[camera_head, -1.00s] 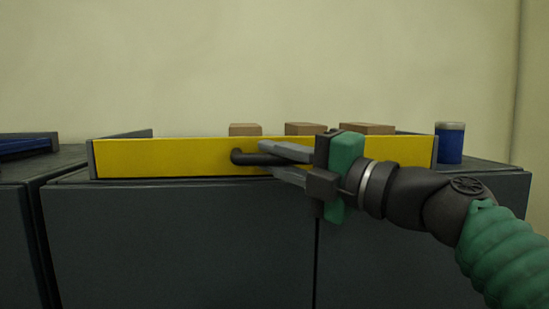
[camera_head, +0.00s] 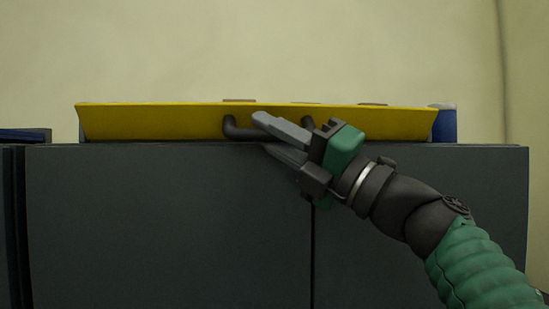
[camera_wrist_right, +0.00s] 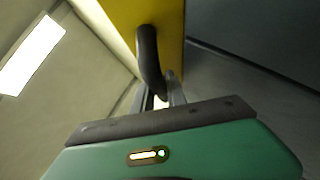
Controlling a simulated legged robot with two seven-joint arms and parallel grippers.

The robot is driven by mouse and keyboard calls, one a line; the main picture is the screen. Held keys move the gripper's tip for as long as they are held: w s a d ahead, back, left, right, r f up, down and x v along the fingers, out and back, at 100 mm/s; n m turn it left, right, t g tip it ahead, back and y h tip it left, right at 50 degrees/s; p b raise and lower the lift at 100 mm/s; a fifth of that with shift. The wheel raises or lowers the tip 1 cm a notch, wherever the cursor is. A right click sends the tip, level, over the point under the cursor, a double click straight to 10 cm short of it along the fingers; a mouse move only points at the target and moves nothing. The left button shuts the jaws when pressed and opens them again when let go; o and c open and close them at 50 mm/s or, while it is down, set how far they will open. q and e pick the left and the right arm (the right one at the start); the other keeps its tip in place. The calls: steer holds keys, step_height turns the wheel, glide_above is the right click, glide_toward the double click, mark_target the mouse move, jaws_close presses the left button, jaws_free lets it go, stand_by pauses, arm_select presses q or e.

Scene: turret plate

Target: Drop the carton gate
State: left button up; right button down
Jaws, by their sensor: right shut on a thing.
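The carton gate is a long yellow panel (camera_head: 160,122) along the front top edge of the dark cabinet. Its top edge leans out toward me, so it is tilted. A black bar handle (camera_head: 232,128) sticks out from its middle. My right gripper (camera_head: 262,136) is shut on this handle, with the grey fingers above and below the bar. In the right wrist view the handle (camera_wrist_right: 149,58) runs down between the fingers, with the yellow panel (camera_wrist_right: 120,18) behind it. The tops of brown cartons (camera_head: 239,100) barely show behind the gate. My left gripper is not in view.
A dark cabinet (camera_head: 160,220) with a centre seam fills the space below. A blue object (camera_head: 22,135) lies on another cabinet at the left. The wall behind is bare.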

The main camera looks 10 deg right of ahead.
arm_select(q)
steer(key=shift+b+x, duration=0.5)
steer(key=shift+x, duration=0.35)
arm_select(e)
steer(key=shift+s+a+f+n+y, duration=0.15)
steer(key=shift+f+n+y, duration=0.1)
steer(key=shift+n+y, duration=0.4)
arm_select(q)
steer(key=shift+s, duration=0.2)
arm_select(e)
steer(key=shift+g, duration=0.3)
steer(key=shift+r, duration=0.1)
steer(key=c, duration=1.6)
jaws_free()
steer(key=shift+c, duration=0.2)
steer(key=shift+o, duration=1.2)
steer(key=shift+a, duration=0.15)
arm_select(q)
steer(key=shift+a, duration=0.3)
arm_select(e)
steer(key=shift+o, duration=0.3)
steer(key=shift+a+h, duration=0.25)
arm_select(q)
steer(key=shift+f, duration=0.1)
arm_select(e)
steer(key=shift+d, duration=0.1)
